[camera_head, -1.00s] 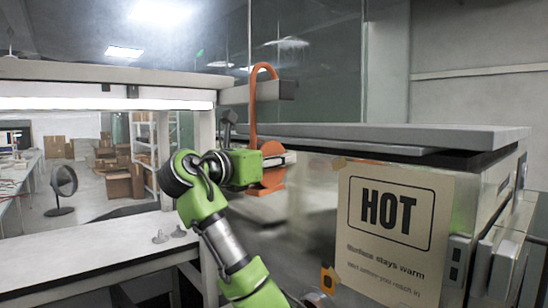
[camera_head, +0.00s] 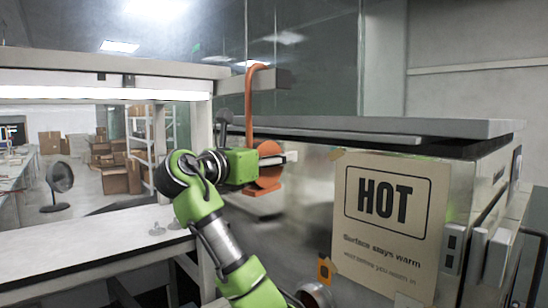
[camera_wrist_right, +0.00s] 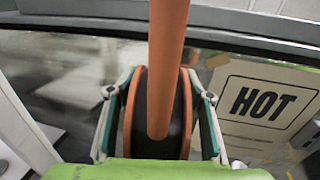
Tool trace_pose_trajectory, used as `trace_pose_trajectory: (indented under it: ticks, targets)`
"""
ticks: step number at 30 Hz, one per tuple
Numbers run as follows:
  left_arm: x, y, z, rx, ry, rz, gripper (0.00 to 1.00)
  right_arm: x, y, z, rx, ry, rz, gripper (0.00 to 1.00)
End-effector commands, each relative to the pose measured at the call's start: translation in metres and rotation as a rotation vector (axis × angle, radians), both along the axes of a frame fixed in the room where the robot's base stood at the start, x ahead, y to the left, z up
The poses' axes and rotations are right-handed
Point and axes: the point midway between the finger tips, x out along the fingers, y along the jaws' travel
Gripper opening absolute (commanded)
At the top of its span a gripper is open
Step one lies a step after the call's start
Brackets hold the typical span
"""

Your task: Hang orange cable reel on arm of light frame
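The orange cable reel (camera_head: 267,178) hangs below its long orange hook, and it fills the middle of the right wrist view (camera_wrist_right: 182,115). The hook's bend lies over the grey arm of the light frame (camera_head: 282,80), close to its top face. The hook's far tip is hidden behind that arm. My right gripper (camera_head: 278,158) has its fingers on both sides of the reel and appears shut on it; the right wrist view shows both fingers against the rims. My left gripper is not in view.
A metal box with a HOT sign (camera_head: 388,215) stands close on the right, its grey lid edge (camera_head: 440,127) behind the reel. A white bench (camera_head: 80,245) lies at left under the lit frame (camera_head: 60,94). A fan and cartons stand far back.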

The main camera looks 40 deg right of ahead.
Motion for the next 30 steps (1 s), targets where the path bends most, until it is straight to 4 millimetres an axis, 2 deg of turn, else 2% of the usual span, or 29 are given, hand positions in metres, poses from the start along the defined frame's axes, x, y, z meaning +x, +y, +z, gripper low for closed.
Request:
trace_pose_trajectory:
  ticks: [8,11,21,25,30]
  targets:
    - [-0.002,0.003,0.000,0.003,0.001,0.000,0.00,-0.001,0.007,-0.002,0.002,0.004,0.001,0.47]
    - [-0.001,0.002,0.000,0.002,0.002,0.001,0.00,-0.005,0.021,-0.002,0.001,0.002,0.004,0.47]
    - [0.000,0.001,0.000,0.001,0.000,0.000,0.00,-0.025,0.089,-0.001,0.001,0.000,0.004,0.47]
    - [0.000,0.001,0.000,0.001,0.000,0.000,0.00,-0.030,0.106,0.000,0.000,0.000,0.002,0.47]
    - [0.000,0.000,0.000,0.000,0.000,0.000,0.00,-0.034,0.115,0.000,0.001,0.000,0.000,0.47]
